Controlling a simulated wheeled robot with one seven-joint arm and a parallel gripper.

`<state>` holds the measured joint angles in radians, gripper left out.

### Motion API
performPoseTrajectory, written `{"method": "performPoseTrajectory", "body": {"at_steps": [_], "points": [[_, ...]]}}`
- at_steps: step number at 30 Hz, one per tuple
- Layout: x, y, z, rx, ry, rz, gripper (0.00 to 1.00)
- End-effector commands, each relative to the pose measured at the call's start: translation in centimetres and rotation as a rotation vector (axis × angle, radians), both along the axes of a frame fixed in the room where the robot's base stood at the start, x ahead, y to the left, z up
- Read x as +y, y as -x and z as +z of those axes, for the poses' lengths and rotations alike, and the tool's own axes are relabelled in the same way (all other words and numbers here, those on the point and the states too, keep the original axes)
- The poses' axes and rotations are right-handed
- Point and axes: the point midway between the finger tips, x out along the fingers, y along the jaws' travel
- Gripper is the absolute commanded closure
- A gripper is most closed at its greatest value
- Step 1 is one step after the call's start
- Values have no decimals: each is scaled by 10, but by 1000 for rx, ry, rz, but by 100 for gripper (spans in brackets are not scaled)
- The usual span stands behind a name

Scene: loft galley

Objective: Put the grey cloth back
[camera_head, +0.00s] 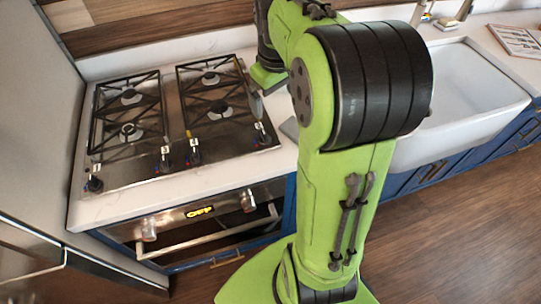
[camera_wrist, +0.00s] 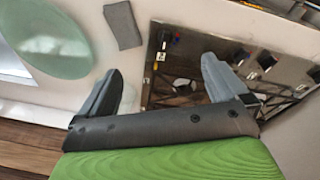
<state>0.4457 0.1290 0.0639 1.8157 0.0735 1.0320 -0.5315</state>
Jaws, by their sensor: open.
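The grey cloth (camera_wrist: 122,25) is a small flat dark-grey rectangle on the white counter, in the upper middle of the wrist view. It lies between the stove and a round pale-green thing. My gripper (camera_wrist: 160,68) is open, with its two grey fingers spread apart and nothing between them. The cloth is apart from the fingers, above the gap between them in the picture and nearer the left finger. In the head view, a grey patch (camera_head: 290,128) by the stove's right side may be the cloth, partly hidden by my arm. My fingers are not clear there.
The gas stove (camera_head: 180,125) has black grates and front knobs; it also shows in the wrist view (camera_wrist: 190,50). A round pale-green object (camera_wrist: 52,42) lies on the counter (camera_wrist: 85,88). A white sink (camera_head: 465,95) is at right. The wooden floor (camera_head: 450,240) is clear.

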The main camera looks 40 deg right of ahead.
Motion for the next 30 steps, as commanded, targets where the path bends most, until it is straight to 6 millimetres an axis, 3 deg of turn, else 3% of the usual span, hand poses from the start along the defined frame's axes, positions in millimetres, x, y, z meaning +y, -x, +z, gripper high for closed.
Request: {"method": "performPoseTrajectory", "body": {"at_steps": [1, 3, 6, 9, 12, 16, 30], "points": [[28, 18, 16, -47, 11, 3, 1], [62, 46, 30, -113, 12, -8, 1], [104, 93, 37, -211, -12, -22, 1], [130, 133, 31, -290, -55, -38, 1], [143, 158, 21, -337, -94, -48, 1], [148, 169, 15, -355, -114, -57, 1], [147, 168, 16, -354, -112, -58, 1]]}}
